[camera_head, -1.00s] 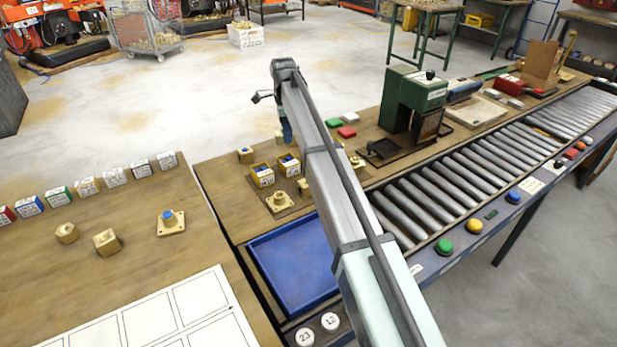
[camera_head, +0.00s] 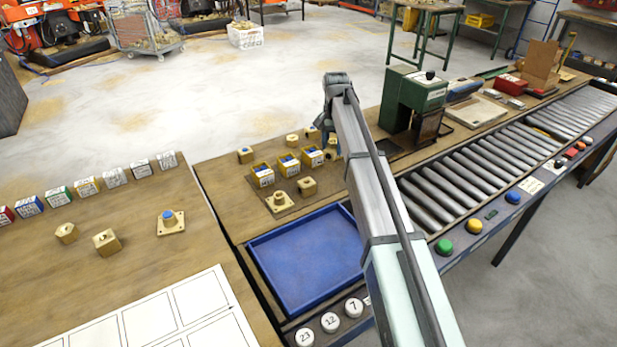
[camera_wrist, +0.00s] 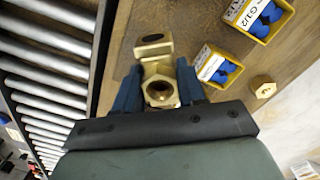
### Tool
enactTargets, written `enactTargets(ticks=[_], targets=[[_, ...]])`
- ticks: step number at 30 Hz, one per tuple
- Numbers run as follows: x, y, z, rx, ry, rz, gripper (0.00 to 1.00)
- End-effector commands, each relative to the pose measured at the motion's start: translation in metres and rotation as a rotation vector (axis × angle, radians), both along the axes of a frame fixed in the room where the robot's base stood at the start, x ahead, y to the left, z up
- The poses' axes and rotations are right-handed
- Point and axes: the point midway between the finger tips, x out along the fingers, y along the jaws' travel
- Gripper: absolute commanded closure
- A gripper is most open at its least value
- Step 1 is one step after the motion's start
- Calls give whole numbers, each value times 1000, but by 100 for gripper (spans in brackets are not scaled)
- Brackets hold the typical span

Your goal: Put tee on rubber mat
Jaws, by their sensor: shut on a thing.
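My gripper (camera_wrist: 158,76) is shut on a brass tee (camera_wrist: 160,92), which sits between its two blue fingers in the wrist view. In the head view my gripper (camera_head: 328,138) is low behind the small yellow bins, with brass (camera_head: 332,153) showing at its fingertips. Whether the tee touches the wooden bench cannot be told. A thin brown-grey mat (camera_head: 267,208) lies in front of the bins and bears a flanged fitting and another brass fitting. I cannot tell for sure that it is rubber.
Yellow bins with blue parts (camera_head: 288,165) stand close beside my gripper. A brass nut (camera_wrist: 263,86) lies beyond them in the wrist view. A blue tray (camera_head: 305,255) is in front, a roller conveyor (camera_head: 480,180) to the right, and a green press (camera_head: 412,95) behind my arm.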

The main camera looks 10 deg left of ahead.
Motion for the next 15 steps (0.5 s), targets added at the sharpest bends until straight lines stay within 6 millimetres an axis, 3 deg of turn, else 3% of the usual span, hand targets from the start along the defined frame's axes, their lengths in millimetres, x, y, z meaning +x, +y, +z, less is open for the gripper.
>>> enactTargets(ticks=[15], targets=[[-11, -4, -2, 18, -5, 707, 100]])
